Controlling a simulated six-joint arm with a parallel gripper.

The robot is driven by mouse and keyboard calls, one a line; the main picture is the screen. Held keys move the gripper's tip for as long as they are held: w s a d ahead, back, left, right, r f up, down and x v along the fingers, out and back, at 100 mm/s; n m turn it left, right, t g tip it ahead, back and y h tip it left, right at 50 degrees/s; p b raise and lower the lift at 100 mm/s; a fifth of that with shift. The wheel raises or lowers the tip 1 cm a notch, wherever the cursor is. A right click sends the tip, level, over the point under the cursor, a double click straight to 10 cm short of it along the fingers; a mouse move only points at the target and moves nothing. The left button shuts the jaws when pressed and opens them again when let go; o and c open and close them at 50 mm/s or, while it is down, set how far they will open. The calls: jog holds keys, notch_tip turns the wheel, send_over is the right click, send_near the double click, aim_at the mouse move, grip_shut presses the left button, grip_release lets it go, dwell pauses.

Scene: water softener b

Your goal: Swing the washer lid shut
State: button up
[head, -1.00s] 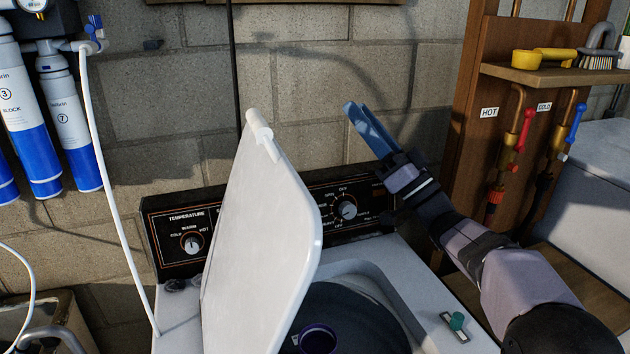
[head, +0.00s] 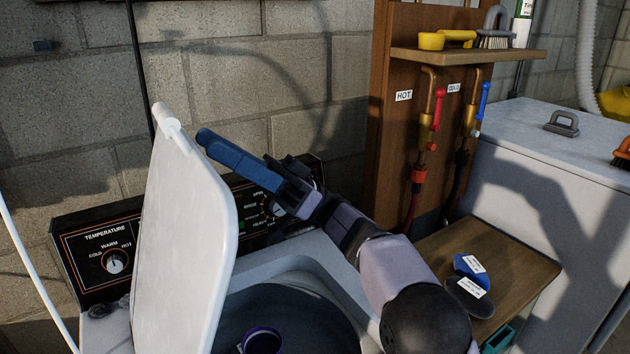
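The white washer lid (head: 186,240) stands raised, tilted a little off upright, on the left side of the washer's opening. A white handle piece (head: 172,128) sits at its upper corner. My gripper (head: 208,140) has blue fingers and points left at the upper part of the lid, on the opening's side. It looks close to the lid's edge, but I cannot tell whether it touches. The fingers lie together in this view, with no gap showing. The dark washer tub (head: 300,315) is open below, with a purple-rimmed agitator (head: 262,340) in it.
The control panel (head: 90,265) runs behind the lid and my arm. To the right are a wooden board with hot and cold pipes (head: 425,140), a shelf (head: 470,55), a low wooden surface (head: 530,275) and a grey chest (head: 570,180). A white hose (head: 35,270) hangs at left.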

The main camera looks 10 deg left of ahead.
aim_at(184, 128)
jog(key=p+x, duration=0.2)
jog(key=x, duration=0.5)
jog(key=shift+d+r, duration=0.1)
jog(key=shift+r, duration=0.05)
jog(key=shift+w+d+f, duration=0.1)
jog(key=shift+w+f, duration=0.05)
jog(key=shift+f, duration=0.05)
jog(key=c, duration=0.4)
grip_shut()
jog(key=shift+o, duration=0.6)
grip_release()
jog(key=shift+f, duration=0.15)
